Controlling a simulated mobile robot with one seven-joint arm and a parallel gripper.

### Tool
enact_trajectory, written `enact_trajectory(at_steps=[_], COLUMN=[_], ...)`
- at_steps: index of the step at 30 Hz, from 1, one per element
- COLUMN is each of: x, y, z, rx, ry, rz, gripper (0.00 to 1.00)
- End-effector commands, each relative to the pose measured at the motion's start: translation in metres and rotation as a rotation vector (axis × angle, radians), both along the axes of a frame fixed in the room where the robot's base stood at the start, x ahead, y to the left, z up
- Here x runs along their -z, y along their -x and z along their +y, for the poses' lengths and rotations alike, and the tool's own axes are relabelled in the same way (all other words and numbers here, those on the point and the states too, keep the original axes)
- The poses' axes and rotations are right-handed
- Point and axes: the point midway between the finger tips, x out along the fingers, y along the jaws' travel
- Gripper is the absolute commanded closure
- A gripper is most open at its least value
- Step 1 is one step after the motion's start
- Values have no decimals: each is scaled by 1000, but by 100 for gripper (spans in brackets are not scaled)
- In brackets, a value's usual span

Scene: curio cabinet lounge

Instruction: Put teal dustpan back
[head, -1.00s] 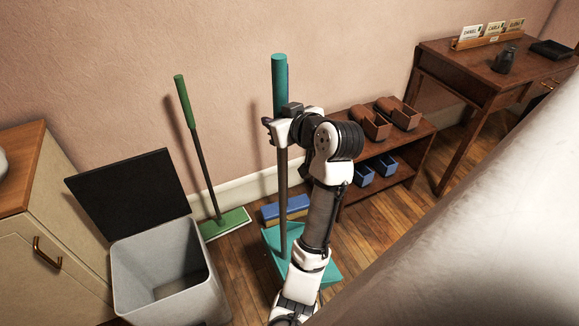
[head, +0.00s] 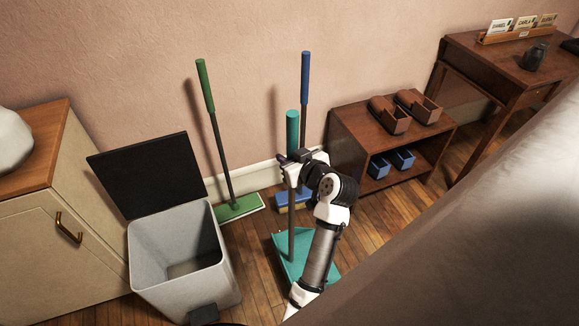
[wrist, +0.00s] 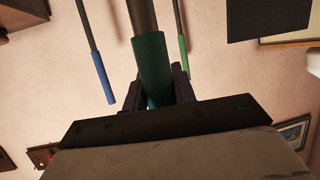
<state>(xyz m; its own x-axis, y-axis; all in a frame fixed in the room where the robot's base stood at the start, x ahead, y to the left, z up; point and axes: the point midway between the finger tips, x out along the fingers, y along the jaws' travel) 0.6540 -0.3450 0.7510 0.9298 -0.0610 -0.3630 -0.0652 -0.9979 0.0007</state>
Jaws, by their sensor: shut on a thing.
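The teal dustpan (head: 290,250) stands upright on its long handle, its teal pan low at the floor in the head view. I cannot tell whether the pan touches the floor. In the wrist view the teal grip (wrist: 152,65) runs between the two dark fingers of my gripper (wrist: 155,92). My arm hides part of the pan's right side.
A green-handled mop (head: 222,140) and a blue-handled broom (head: 304,90) lean on the wall behind. An open grey bin (head: 180,240) stands left, beside a cabinet (head: 60,200). A low shoe shelf (head: 350,130) and a desk (head: 490,70) are right. Wooden floor shows between.

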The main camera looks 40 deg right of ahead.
Motion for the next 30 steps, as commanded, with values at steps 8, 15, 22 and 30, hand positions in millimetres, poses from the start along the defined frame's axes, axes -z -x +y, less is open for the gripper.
enact_trajectory(at_steps=[8, 15, 22, 30], x=[36, 39, 43, 43], y=[0, 0, 0, 0], z=[0, 0, 0, 0], rx=[2, 0, 0, 0], ry=[-2, 2, -1, -1], rz=[1, -1, 2, 2], gripper=[100, 100, 66, 52])
